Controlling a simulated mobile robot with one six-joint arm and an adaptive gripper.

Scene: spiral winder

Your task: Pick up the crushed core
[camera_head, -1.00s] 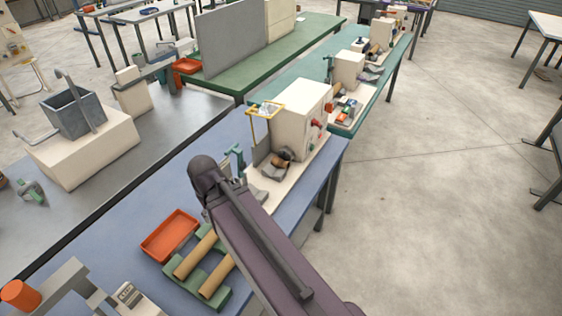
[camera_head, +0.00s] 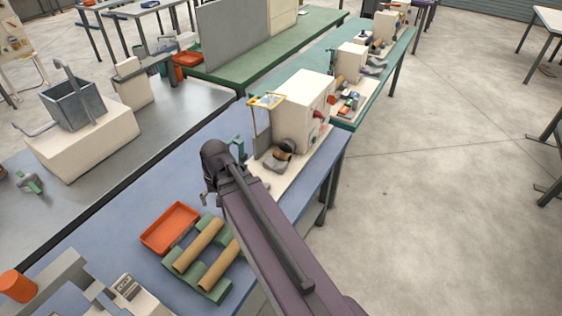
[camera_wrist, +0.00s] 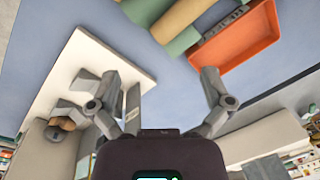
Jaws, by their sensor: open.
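Two tan cardboard cores, a left one (camera_head: 198,245) and a right one (camera_head: 221,265), lie side by side on a green rack (camera_head: 210,289). Part of one core (camera_wrist: 176,20) shows at the top of the wrist view. Another short tan core (camera_head: 284,152) is on the front of the cream winder machine (camera_head: 303,100); it also shows at the left of the wrist view (camera_wrist: 66,124). I cannot tell which core is crushed. My gripper (camera_wrist: 162,88) is open and empty above the blue bench, with fingers spread apart. In the head view my arm hides most of it.
An orange tray (camera_head: 170,229) lies beside the rack; it also shows in the wrist view (camera_wrist: 250,45). A grey stand with an orange cylinder (camera_head: 17,286) is at bottom left. A grey table (camera_head: 165,123) stands at left.

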